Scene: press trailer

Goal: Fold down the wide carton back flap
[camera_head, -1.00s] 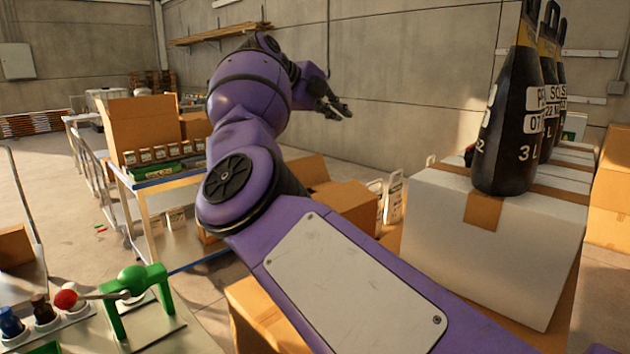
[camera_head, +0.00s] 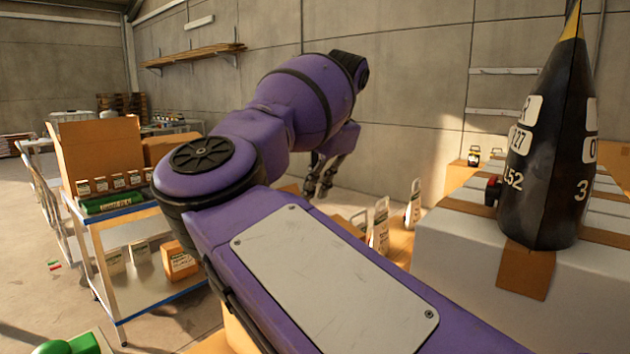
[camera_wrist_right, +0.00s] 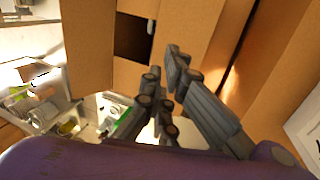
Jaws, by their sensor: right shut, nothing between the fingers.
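My right gripper (camera_head: 319,188) points down behind my purple right forearm in the head view, above brown cardboard (camera_head: 290,188) that my arm mostly hides. In the right wrist view the gripper (camera_wrist_right: 162,72) is shut and empty. There, brown carton panels (camera_wrist_right: 188,30) surround a dark opening (camera_wrist_right: 133,38) just beyond the fingertips. A long brown panel (camera_wrist_right: 280,70) runs diagonally at the right. I cannot tell which panel is the back flap, or whether the fingers touch any cardboard. My left gripper is not in view.
A blue-edged cart (camera_head: 135,208) at the left carries a tall brown carton (camera_head: 98,150) and small boxes. A taped white carton (camera_head: 450,255) with a dark pointed bottle-like object (camera_head: 550,150) stands at the right. White jug-like containers (camera_head: 380,225) stand between.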

